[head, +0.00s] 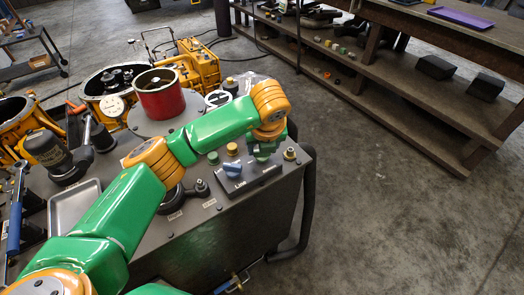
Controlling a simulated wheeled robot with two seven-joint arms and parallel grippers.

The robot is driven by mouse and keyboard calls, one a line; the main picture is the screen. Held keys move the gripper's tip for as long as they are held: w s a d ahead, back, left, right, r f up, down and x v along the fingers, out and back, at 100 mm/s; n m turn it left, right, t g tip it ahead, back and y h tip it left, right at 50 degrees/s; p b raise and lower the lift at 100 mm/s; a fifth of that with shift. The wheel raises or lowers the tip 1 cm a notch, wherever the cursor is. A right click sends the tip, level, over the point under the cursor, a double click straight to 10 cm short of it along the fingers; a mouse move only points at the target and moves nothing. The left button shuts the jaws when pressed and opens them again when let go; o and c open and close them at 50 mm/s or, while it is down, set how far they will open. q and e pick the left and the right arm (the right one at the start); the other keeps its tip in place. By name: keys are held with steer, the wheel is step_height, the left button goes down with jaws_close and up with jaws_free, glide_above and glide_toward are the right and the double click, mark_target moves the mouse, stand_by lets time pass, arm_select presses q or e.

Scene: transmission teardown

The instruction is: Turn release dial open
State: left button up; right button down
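My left arm, green with orange joints, reaches from the lower left across the grey bench to its right end. Its gripper (264,152) points down at the back of a dark control plate, and its fingers are too small and covered to tell open from shut. A blue knob (233,169) sits on the dark plate (250,180), a little left of the gripper and seemingly apart from it. It may be the release dial; its marking is not readable. My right gripper is not in view.
A green button (213,158), a yellow button (232,149) and a brass knob (290,153) stand around the plate. A red cylinder (160,95), orange housings and a grey tray (75,205) share the bench. Open floor lies right; a wooden shelf stands behind.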

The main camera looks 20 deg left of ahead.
arm_select(q)
steer(key=shift+n, duration=0.5)
steer(key=shift+r+y, duration=0.1)
steer(key=shift+y, duration=0.2)
steer(key=shift+w, duration=0.1)
steer(key=o, duration=1.4)
steer(key=shift+b, duration=0.3)
steer(key=shift+c, duration=0.2)
steer(key=v, duration=0.7)
steer(key=shift+w, duration=0.1)
